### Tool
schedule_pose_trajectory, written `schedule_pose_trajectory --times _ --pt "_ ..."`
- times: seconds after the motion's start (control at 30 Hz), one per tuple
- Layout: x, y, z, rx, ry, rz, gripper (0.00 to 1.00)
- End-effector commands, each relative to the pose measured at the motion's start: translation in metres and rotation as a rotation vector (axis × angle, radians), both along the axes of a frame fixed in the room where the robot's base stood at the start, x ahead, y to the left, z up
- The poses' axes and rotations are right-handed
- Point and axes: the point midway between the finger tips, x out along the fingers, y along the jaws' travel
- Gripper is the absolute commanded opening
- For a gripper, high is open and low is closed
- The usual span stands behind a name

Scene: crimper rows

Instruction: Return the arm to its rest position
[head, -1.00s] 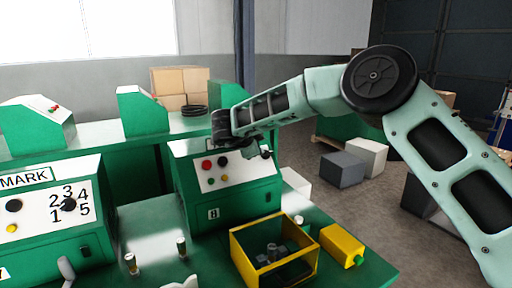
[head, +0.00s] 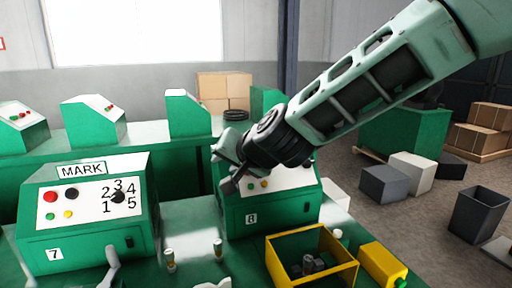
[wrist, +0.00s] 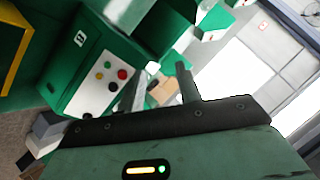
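My arm (head: 375,85) reaches in from the upper right of the head view, with its wrist bent down toward the left. My gripper (head: 226,170) is in front of the upper left part of green machine 8 (head: 275,215), hiding part of its control panel. Whether they touch cannot be told. In the wrist view, the two fingers of my gripper (wrist: 160,86) stand apart with nothing between them, so it is open and empty. Machine 8 also shows tilted in that view (wrist: 85,75).
The MARK machine 7 (head: 90,225) stands to the left. A yellow-edged open box (head: 350,268) holding dark parts and a yellow block (head: 381,262) are on the front right of the bench. Grey and white boxes (head: 384,187) and a dark bin (head: 479,215) stand on the floor.

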Motion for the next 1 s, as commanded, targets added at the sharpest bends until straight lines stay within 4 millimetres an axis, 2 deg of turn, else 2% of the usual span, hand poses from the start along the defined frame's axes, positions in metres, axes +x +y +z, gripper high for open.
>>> schedule_pose_trajectory --times 0.03,0.13,0.2,0.3,0.4,0.5,0.6,0.7,1.0 --pt "-0.037 -0.002 -0.008 -0.072 0.031 0.109 0.35" --pt "-0.105 -0.018 -0.032 -0.219 0.113 0.296 0.35" --pt "-0.149 -0.038 -0.050 -0.326 0.177 0.404 0.35" --pt "-0.205 -0.077 -0.072 -0.481 0.271 0.530 0.35" --pt "-0.252 -0.120 -0.088 -0.622 0.361 0.620 0.35" --pt "-0.285 -0.158 -0.099 -0.735 0.438 0.678 0.35" --pt "-0.306 -0.184 -0.105 -0.811 0.489 0.712 0.35" --pt "-0.316 -0.197 -0.107 -0.850 0.517 0.727 0.35" --pt "-0.318 -0.199 -0.107 -0.855 0.521 0.729 0.35"
